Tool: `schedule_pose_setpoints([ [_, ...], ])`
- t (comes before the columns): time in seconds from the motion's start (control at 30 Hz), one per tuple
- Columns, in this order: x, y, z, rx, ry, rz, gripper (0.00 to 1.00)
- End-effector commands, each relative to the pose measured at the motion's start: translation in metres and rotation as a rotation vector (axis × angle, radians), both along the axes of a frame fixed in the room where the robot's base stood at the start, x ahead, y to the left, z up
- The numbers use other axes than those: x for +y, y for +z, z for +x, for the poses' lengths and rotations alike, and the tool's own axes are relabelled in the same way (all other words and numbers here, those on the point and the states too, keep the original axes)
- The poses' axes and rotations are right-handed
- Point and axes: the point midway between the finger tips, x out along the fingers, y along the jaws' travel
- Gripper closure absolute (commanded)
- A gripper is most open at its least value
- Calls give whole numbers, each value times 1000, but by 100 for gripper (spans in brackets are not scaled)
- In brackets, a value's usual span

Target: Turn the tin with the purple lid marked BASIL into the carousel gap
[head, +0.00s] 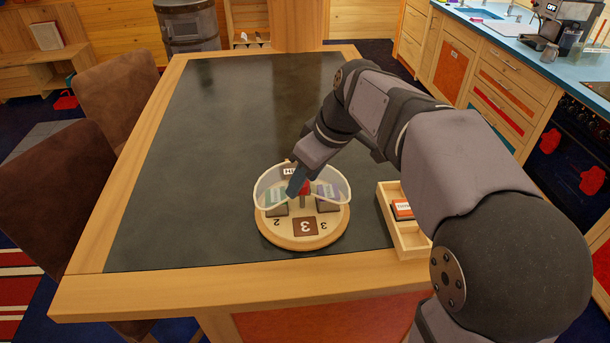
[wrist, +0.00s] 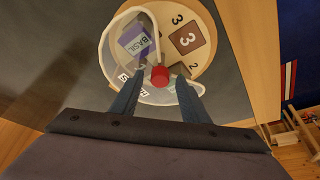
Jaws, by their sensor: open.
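The carousel (head: 305,240) is a round wooden disc near the front of the table, with a clear curved guard (head: 262,185) around its back and sides. Its open gap faces the front, where a brown square marked 3 (head: 305,226) shows. The BASIL tin (head: 327,192) with its purple lid sits at the right, behind the guard; its label reads clearly in the wrist view (wrist: 137,41). A green-lidded tin (head: 277,196) sits at the left. My gripper (wrist: 162,76) is open, its fingers either side of the red centre knob (wrist: 160,77); contact cannot be told.
A wooden tray (head: 388,205) with an orange-red labelled item (head: 402,209) stands right of the carousel, under my arm. The dark table top (head: 220,120) is clear behind and left. Brown chairs (head: 85,215) stand at the left edge.

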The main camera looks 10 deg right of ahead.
Motion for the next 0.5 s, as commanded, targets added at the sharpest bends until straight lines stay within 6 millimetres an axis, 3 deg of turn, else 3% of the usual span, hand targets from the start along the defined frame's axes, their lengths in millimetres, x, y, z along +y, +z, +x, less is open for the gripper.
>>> schedule_pose_setpoints([
  [0.23,0,-1,0,0,0,0,59],
  [0.4,0,0,0,-1,1,-1,99],
  [0.5,0,0,0,-1,0,0,100],
])
